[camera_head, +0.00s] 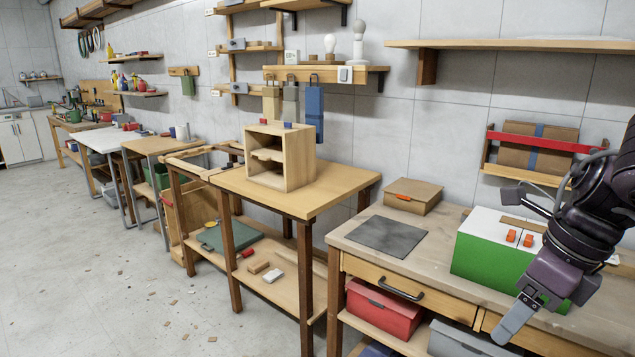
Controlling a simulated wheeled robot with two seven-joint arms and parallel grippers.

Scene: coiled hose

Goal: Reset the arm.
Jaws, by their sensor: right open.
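My right arm (598,200) comes in from the right edge, dark purple and black. Its right gripper (512,262) is open, with a grey finger pointing down and left and another grey part standing out higher up. It hangs in front of the green box with a white top (482,258), which it partly hides. I see nothing between the fingers. Whether the gripper touches the box I cannot tell. My left arm and gripper are not in view. Coiled loops (90,40) hang on the far left wall, small in view.
The near wooden workbench (445,245) bears a dark flat plate (390,236) and a brown box (412,196). A red box (383,308) sits beneath. Left of it is a table (325,190) with a wooden cubby (296,160). Wall shelves (510,44) are above.

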